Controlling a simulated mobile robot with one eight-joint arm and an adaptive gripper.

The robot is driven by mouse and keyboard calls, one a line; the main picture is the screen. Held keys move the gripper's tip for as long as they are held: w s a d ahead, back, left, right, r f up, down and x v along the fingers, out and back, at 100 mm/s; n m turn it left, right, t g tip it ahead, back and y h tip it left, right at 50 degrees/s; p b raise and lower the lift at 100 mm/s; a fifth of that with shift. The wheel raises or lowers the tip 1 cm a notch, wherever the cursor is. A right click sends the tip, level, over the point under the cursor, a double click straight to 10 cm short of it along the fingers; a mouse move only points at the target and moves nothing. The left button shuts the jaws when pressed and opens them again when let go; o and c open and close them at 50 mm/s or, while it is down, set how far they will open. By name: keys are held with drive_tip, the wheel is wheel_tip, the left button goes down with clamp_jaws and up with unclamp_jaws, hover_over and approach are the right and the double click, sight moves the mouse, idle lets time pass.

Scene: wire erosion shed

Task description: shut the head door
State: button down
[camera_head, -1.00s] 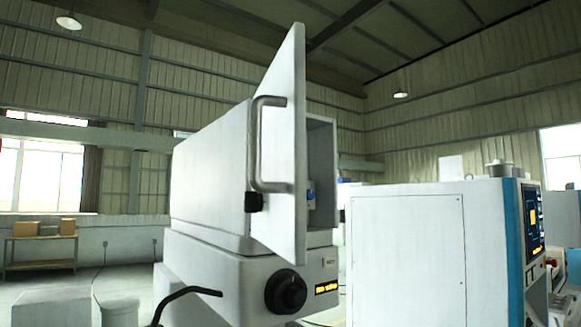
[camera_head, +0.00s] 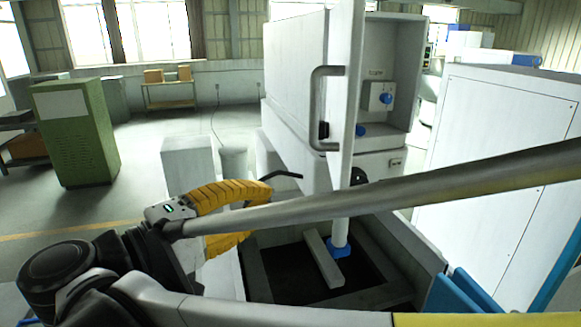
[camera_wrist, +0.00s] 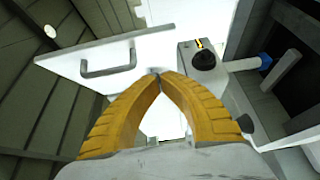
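The head door (camera_head: 347,75) is a flat white panel with a grey bar handle (camera_head: 318,110). It stands open, at an angle to the white box-shaped machine head (camera_head: 296,55), whose inside shows at the right. In the wrist view the door (camera_wrist: 95,57) and its handle (camera_wrist: 108,60) lie ahead and to the left of my fingers. My gripper (camera_wrist: 158,74) has yellow ribbed fingers with their tips together and nothing seen between them. In the head view it is left of and below the handle, apart from it, and partly hidden by a grey bar.
A sunken dark tank (camera_head: 258,278) with a light block (camera_head: 323,260) lies below the head. A black knob (camera_wrist: 204,60) is on the machine near my fingers. A white cabinet (camera_head: 490,130) stands right. A green cabinet (camera_head: 75,130) stands left, with open floor between.

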sight(336, 176)
drive_tip(key=w+d, duration=0.1)
drive_tip(key=d, duration=0.2)
drive_tip(key=w+d+p, duration=0.1)
drive_tip(key=w+d, duration=0.1)
drive_tip(key=d, duration=0.1)
drive_tip(key=w+d+p, duration=0.1)
drive_tip(key=w+d, duration=0.1)
drive_tip(key=d, duration=0.1)
drive_tip(key=shift+r, duration=0.1)
drive_tip(key=shift+s+d, duration=0.1)
drive_tip(key=shift+d, duration=0.15)
drive_tip(key=shift+d+p, duration=0.15)
drive_tip(key=shift+p, duration=0.15)
